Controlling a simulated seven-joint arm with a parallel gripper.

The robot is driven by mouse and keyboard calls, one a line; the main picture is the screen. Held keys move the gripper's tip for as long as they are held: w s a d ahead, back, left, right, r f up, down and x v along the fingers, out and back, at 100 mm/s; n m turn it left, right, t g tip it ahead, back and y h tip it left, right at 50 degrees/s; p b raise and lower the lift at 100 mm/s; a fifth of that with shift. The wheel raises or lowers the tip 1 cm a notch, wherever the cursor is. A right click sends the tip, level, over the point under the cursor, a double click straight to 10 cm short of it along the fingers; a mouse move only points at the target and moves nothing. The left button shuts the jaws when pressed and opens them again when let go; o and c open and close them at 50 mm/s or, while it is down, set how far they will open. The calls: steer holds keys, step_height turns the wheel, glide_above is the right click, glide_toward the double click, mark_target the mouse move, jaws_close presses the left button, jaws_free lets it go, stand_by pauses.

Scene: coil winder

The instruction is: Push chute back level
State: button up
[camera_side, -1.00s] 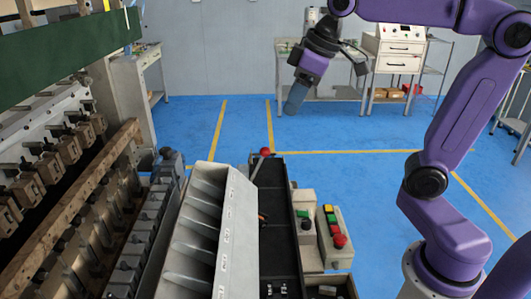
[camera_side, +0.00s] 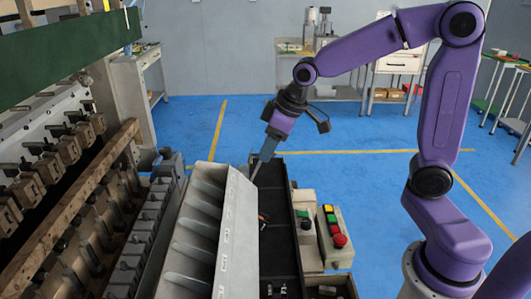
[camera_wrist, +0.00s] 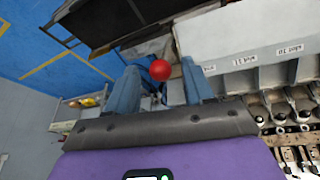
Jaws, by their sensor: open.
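The chute (camera_side: 236,232) is a light grey trough with several slanted compartments and small labels on its outer face. It stands tilted in the side view; its labelled face also shows in the wrist view (camera_wrist: 250,48). A thin lever (camera_side: 254,172) rises at its far end. The lever's red ball knob (camera_wrist: 160,70) shows in the wrist view and is hidden behind my gripper in the side view. My gripper (camera_side: 263,156) points down at the lever top. In the wrist view its two blue fingers (camera_wrist: 161,88) are apart, with the red knob between them. I cannot tell whether they touch it.
A long black tray (camera_side: 279,215) lies right of the chute. A control box with coloured buttons (camera_side: 332,232) stands beside it. Left are the winder's clamp rows (camera_side: 45,165) and a green beam (camera_side: 60,58).

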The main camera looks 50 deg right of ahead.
steer(key=shift+x, duration=1.45)
jaws_close()
steer(key=shift+w+a+r+g+h, duration=0.25)
steer(key=shift+w+a+g+h, duration=0.55)
steer(key=shift+w+a, duration=0.25)
steer(key=shift+g+h, duration=0.8)
steer(key=shift+w+a+f, duration=0.15)
steer(key=shift+w+a, duration=0.65)
steer(key=shift+a, duration=0.05)
steer(key=shift+w+a+f, duration=0.1)
steer(key=shift+w+a, duration=0.7)
jaws_free()
